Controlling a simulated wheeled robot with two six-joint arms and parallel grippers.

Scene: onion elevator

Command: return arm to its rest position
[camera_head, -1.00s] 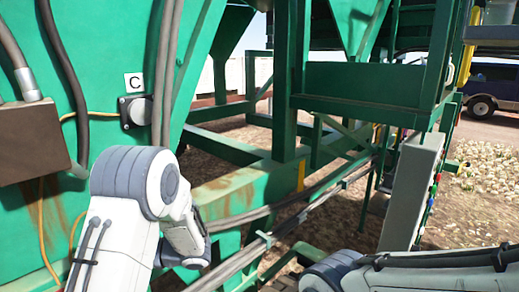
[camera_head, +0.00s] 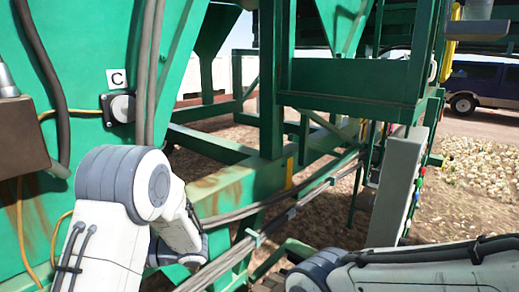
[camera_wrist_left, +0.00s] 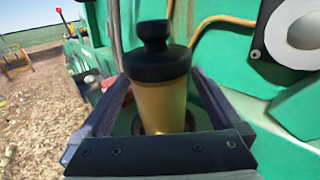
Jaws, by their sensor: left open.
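My left arm (camera_head: 130,190) comes in from the lower left of the head view, bent at a joint in front of the green machine; its gripper is hidden there. In the left wrist view my left gripper (camera_wrist_left: 158,80) is open, with one finger on each side of an amber cylinder (camera_wrist_left: 162,108) with a black knobbed cap. I cannot tell whether the fingers touch the cylinder or what supports it. My right arm (camera_head: 420,268) crosses the lower right of the head view; its gripper is out of view.
The green machine wall (camera_head: 90,50) stands close at the left, with a brown box (camera_head: 20,140), cables and a round grey fitting (camera_head: 122,107) beside a "C" label. Green beams and a grey panel (camera_head: 397,185) stand ahead. Gravelly ground and a dark van (camera_head: 485,85) lie beyond.

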